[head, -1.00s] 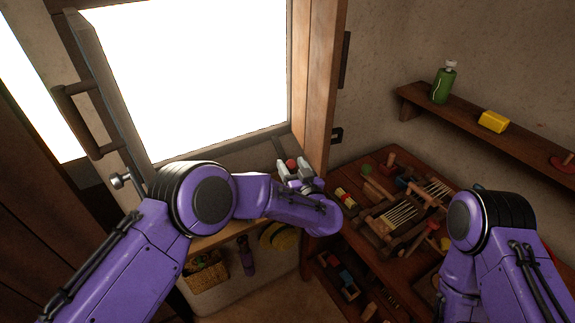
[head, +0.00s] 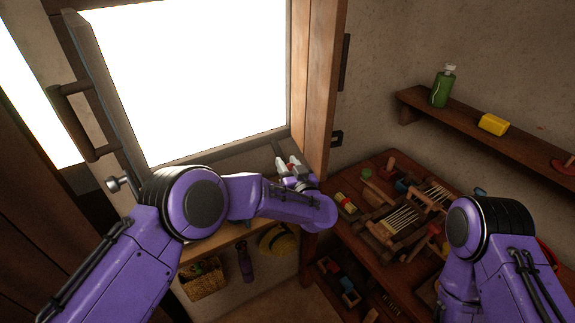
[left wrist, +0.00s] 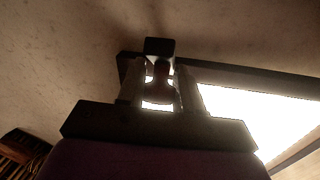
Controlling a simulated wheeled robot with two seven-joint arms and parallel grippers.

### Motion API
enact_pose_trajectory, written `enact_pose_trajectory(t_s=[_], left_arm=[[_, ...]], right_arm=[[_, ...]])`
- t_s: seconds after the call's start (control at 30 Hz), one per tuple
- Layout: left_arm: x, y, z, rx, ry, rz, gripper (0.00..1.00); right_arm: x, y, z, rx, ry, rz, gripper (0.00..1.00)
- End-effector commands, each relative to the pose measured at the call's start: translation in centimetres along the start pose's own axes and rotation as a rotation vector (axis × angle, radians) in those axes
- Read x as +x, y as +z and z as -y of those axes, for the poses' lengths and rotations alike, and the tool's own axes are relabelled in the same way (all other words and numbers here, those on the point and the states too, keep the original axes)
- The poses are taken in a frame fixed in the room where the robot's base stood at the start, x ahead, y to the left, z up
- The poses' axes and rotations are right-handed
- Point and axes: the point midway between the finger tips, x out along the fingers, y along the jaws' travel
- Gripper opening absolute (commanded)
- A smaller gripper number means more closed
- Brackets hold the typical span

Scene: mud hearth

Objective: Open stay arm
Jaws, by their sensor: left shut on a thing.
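My left gripper (head: 287,166) is at the lower right corner of the bright window opening, just above the sill. It is shut on a small reddish knob (head: 291,167), which looks like the end of the stay arm. In the left wrist view the same knob (left wrist: 161,70) shows dark between the two fingers, with a dark block above it. The rest of the stay arm is hidden or too dark to make out. The window sash (head: 103,95) stands swung open at the left. My right arm comes in at the right; its gripper is not visible.
A wooden shelf (head: 470,123) on the right wall holds a green bottle (head: 442,86) and a yellow block (head: 493,124). A cluttered wooden table (head: 352,239) stands below. A wooden post (head: 316,90) rises close to the right of my left gripper.

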Motion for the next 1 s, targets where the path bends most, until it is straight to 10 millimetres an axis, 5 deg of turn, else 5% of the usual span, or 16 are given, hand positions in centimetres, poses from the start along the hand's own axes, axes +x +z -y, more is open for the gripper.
enact_pose_trajectory(t_s=[0.93,0.97,1.0], left_arm=[[-0.2,-2.4,-0.1,-0.003,0.007,-0.018,0.00],[-0.2,-2.3,-0.1,-0.003,0.007,-0.018,0.37],[-0.2,-2.3,-0.1,-0.003,0.007,-0.017,0.50]], right_arm=[[-0.4,-0.2,0.0,0.000,0.000,0.000,0.00],[-0.4,-0.2,0.0,0.000,0.000,0.000,0.00],[-0.4,-0.2,0.0,0.000,0.000,0.000,0.00]])
